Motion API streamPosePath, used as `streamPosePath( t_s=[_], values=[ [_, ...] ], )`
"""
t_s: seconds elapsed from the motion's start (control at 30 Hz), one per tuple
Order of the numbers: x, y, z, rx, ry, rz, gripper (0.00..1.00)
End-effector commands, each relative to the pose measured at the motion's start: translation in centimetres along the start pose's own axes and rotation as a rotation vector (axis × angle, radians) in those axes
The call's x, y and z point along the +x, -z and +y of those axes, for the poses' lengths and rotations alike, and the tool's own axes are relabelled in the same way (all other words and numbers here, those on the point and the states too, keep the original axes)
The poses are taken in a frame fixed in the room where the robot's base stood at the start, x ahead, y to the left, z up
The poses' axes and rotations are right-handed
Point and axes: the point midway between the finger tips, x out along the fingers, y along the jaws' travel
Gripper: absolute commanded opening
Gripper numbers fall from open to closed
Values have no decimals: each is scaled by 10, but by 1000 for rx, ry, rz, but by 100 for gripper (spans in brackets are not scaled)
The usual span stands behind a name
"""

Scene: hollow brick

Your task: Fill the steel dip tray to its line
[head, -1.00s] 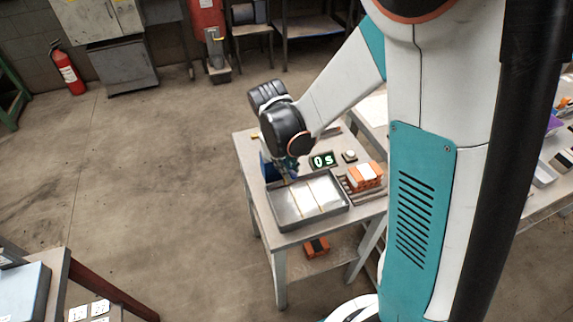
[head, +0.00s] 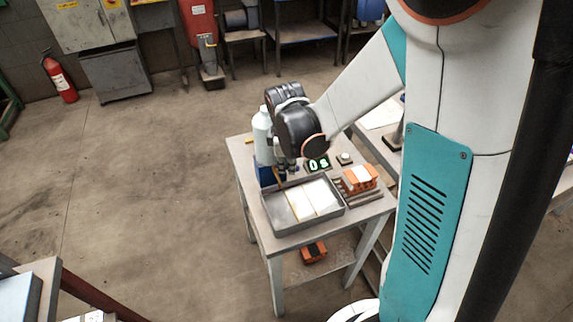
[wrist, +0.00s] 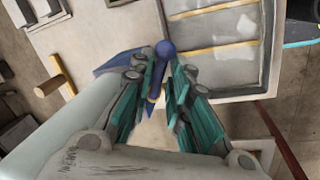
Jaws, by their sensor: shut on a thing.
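The grey steel dip tray (head: 329,208) lies on a small table, with thin yellowish strips across its pale floor; it also shows at the top right of the wrist view (wrist: 268,50). I cannot make out a fill line or a liquid level. A blue thing (head: 266,174), probably a jug, stands at the tray's far left corner. My gripper (head: 286,170) is above that corner, its teal fingers (wrist: 163,100) shut on a blue, round-ended part (wrist: 165,50). The fingers hide much of the blue thing (wrist: 113,62).
A pale bottle (head: 262,135) stands close behind my gripper. A display (head: 318,163) reads "0s", with a white button (head: 345,158) beside it. An orange brick (head: 360,178) lies on a rack right of the tray. Another orange thing (head: 313,251) is on the lower shelf.

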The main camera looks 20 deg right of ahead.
Motion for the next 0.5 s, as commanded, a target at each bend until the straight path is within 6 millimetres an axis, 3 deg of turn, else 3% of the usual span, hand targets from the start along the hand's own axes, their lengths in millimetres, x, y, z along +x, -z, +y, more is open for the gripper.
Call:
streamPosePath(
  t_s=[0.5],
  values=[
    [1, -1, 4, -111, 0, 21, 0]
  ],
)
